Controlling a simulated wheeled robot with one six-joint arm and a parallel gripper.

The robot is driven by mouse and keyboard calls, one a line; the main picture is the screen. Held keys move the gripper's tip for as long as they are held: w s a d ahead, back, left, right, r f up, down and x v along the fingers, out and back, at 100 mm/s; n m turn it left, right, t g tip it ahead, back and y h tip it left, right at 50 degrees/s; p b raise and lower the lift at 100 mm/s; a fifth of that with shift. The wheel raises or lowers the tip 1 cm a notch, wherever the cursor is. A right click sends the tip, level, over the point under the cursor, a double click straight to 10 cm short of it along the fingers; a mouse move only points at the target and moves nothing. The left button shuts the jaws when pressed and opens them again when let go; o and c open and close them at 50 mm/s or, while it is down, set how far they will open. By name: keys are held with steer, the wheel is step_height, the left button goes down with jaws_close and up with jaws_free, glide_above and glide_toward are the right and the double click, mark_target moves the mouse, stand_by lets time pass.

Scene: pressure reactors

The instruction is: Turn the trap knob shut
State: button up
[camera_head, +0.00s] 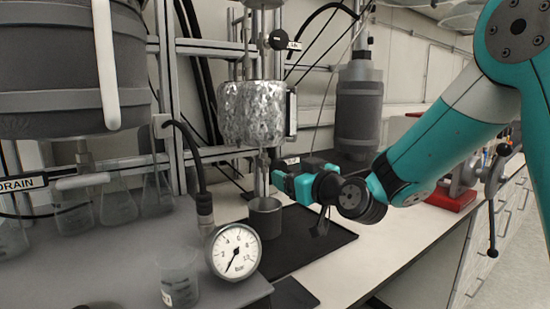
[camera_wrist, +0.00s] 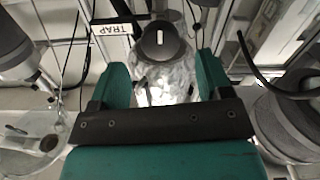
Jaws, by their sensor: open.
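The trap knob (camera_wrist: 160,40) is a dark round knob with a white line on its face, next to an upside-down white TRAP label (camera_wrist: 112,28) in the wrist view. My gripper (camera_wrist: 160,72) is open. Its two teal fingers stand apart, and the knob shows just beyond the gap between them; I see no contact. The trap knob cannot be made out clearly there.
A pressure gauge (camera_head: 234,251) and a beaker (camera_head: 179,277) stand in front at left. A grey cup (camera_head: 265,217) stands under the vessel on a black tray (camera_head: 325,240). A dark cylinder (camera_head: 359,105) hangs to the right. Another knob (camera_head: 279,40) sits above the foil.

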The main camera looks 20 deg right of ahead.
mark_target(281, 169)
steer(key=p+x, duration=0.1)
steer(key=x, duration=0.6)
steer(key=shift+p, duration=0.35)
steer(key=c, duration=0.9)
